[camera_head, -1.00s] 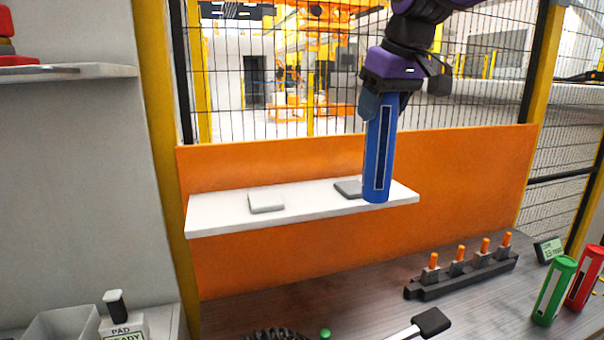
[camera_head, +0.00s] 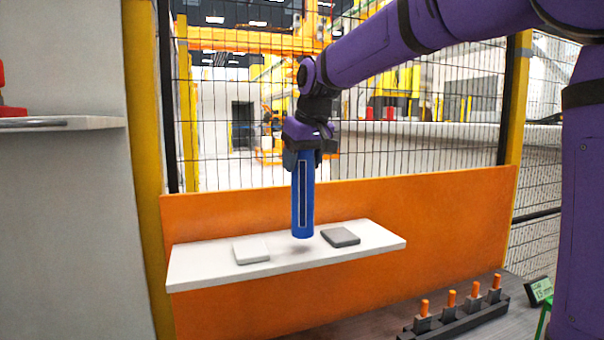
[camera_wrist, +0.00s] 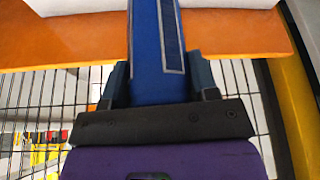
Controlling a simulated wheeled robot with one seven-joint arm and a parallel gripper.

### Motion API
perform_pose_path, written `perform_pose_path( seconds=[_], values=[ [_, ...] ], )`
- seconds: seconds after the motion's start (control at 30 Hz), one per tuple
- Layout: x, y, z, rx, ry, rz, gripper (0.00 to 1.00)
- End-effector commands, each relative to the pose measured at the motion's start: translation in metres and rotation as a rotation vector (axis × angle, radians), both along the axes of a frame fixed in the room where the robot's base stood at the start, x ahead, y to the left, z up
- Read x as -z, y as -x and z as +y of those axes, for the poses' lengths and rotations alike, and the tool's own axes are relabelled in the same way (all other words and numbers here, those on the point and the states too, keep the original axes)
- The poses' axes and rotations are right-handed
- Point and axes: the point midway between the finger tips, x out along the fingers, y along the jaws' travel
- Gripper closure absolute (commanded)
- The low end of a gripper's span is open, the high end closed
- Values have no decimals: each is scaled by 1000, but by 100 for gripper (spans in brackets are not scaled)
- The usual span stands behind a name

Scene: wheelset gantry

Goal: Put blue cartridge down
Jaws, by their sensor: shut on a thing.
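The blue cartridge (camera_head: 303,205) hangs upright from my gripper (camera_head: 306,158) in the head view. Its lower end is over the white shelf (camera_head: 205,272), between a light pad (camera_head: 251,250) on the left and a grey pad (camera_head: 341,237) on the right. A soft shadow lies on the shelf under it, and it looks slightly above the surface. In the wrist view the cartridge (camera_wrist: 152,55) runs up between the two fingers of my gripper (camera_wrist: 160,85), which are shut on it. Its far end is cut off at the top of that view.
An orange panel (camera_head: 440,215) stands behind the shelf, with a mesh fence above it. A black rack with orange-topped pegs (camera_head: 460,318) sits on the bench at lower right. Another shelf (camera_head: 60,124) juts in at left. The shelf's ends are clear.

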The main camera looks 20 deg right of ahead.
Motion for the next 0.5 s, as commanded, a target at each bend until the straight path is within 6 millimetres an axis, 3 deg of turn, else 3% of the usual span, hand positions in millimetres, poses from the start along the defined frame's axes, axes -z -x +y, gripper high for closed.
perform_pose_path(
  seconds=[0.2, 0.5],
  values=[
    [26, 1, 0, 0, 0, 1, 95],
    [28, 0, 0, 0, 0, -1, 95]
  ],
)
